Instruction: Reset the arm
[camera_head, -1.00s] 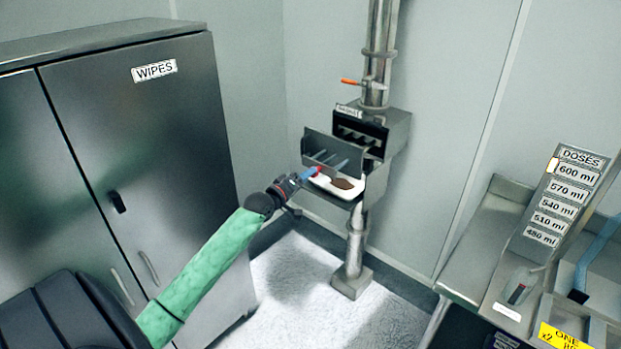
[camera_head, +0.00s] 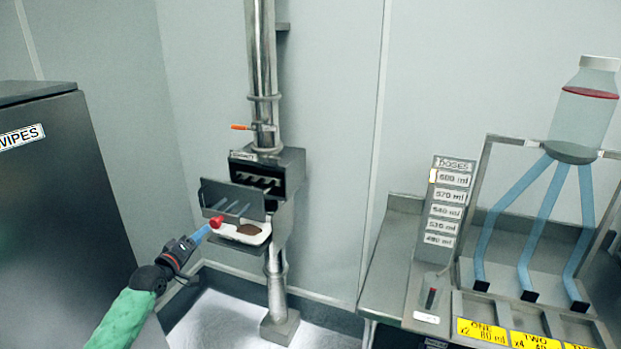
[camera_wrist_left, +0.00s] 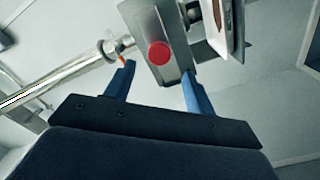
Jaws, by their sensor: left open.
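The steel sifter box (camera_head: 293,180) is mounted on a vertical pipe, its dark hinged flap (camera_head: 232,198) tilted out at the front. A white tray (camera_head: 262,237) with a brown powder heap (camera_head: 249,229) sits in its lower opening. A red round knob (camera_head: 216,222) is at the front left of the box. My left gripper (camera_head: 203,232), with blue fingers, is just below and left of the knob. In the left wrist view, its fingers (camera_wrist_left: 158,68) are apart and the red knob (camera_wrist_left: 159,54) appears between their tips, not gripped. My right gripper is not in view.
An orange-handled valve (camera_head: 241,127) is on the pipe above the box. A dark wipes cabinet (camera_head: 60,210) stands at left. A steel bench (camera_head: 392,250) at right holds a dose panel (camera_head: 449,200) and a bottle (camera_head: 584,115) with blue tubes. White floor shows below the sifter.

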